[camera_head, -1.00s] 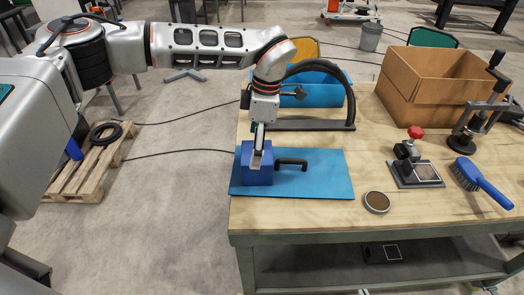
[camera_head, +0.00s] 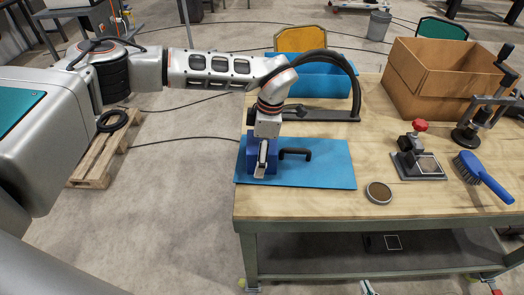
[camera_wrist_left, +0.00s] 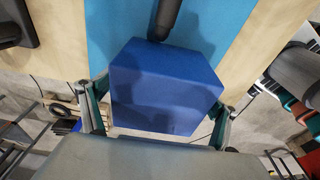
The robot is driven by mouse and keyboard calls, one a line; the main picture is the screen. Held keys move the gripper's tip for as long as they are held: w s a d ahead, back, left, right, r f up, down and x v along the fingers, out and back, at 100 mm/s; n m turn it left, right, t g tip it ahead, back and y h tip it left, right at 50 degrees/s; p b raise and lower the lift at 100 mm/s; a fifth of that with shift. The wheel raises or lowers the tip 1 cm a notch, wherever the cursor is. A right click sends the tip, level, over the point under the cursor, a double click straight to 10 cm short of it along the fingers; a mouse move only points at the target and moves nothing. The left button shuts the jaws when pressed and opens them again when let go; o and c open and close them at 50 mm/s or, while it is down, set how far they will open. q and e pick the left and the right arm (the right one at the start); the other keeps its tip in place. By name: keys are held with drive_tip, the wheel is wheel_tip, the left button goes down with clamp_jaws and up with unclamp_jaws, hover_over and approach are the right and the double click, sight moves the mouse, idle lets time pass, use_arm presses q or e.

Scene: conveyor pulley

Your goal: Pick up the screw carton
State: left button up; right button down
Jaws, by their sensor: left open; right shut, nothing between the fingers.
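The screw carton, taken to be the plain blue box (camera_head: 250,150), stands on the blue mat (camera_head: 325,172) at the table's left end. In the left wrist view the box (camera_wrist_left: 162,90) fills the middle, its top facing the camera. My left gripper (camera_head: 262,160) is open and lowered over the box. In the left wrist view its fingers (camera_wrist_left: 158,118) stand at the box's left and right sides; whether they touch it I cannot tell. In the head view the gripper hides part of the box. My right gripper (camera_head: 368,288) barely shows at the bottom edge, shut and empty.
A black handle (camera_head: 296,153) lies right beside the box. Behind are a blue bin (camera_head: 320,85) and a black curved arm fixture (camera_head: 352,85).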

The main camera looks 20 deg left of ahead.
use_arm(q)
drive_tip(key=shift+f, duration=0.2)
idle(0.5)
drive_tip(key=shift+c, duration=0.4)
drive_tip(key=c, duration=1.3)
